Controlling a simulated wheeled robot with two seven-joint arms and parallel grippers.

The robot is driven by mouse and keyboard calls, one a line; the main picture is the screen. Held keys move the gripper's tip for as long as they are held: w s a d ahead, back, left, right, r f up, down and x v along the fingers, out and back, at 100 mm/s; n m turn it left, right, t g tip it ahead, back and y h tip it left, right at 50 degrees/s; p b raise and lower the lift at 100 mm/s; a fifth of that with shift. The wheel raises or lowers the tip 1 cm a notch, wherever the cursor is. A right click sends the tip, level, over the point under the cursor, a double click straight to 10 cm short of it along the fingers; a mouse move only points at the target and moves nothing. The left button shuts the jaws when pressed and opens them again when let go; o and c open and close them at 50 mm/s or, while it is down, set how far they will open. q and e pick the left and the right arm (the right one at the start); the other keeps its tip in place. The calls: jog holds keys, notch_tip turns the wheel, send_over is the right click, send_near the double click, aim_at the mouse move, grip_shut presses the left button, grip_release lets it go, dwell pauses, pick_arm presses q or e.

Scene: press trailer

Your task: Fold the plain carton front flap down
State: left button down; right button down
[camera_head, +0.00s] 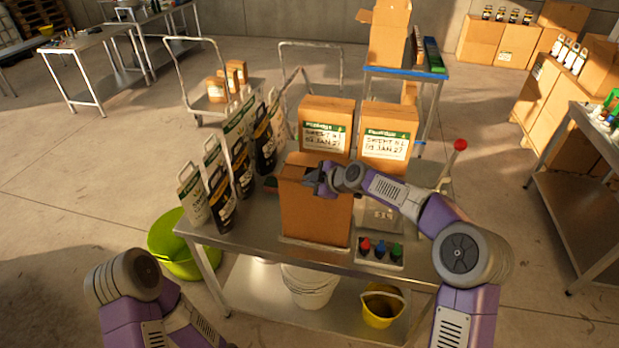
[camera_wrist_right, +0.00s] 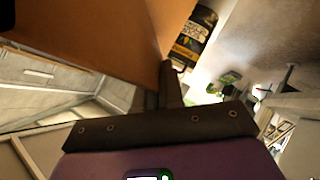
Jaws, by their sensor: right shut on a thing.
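The plain carton (camera_head: 315,215) is a brown unlabelled box standing upright on the steel table. Its top end is partly hidden by my right gripper (camera_head: 317,180), which is at the upper front edge and comes in from the right. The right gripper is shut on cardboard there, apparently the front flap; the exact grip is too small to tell. In the right wrist view, a brown cardboard face (camera_wrist_right: 85,30) fills the upper left, close against the dark finger (camera_wrist_right: 170,88). My left arm shows at bottom left, but its gripper is out of view.
Two labelled cartons (camera_head: 327,125) (camera_head: 388,135) stand behind the plain carton. Several black and white bags (camera_head: 222,203) stand to its left. A tray with red, blue and green items (camera_head: 380,252) lies front right. A red-knobbed lever (camera_head: 460,145) rises at the right.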

pick_arm(q)
jog(key=shift+r+p, duration=0.9)
jog(key=shift+r, duration=0.25)
pick_arm(e)
jog(key=shift+w+d+r+m+g, duration=0.1)
jog(key=shift+w+r+m+g, duration=0.25)
jog(key=shift+g, duration=0.35)
jog(key=c, duration=1.3)
grip_release()
jog(key=shift+c, duration=0.2)
jog(key=shift+d, duration=0.1)
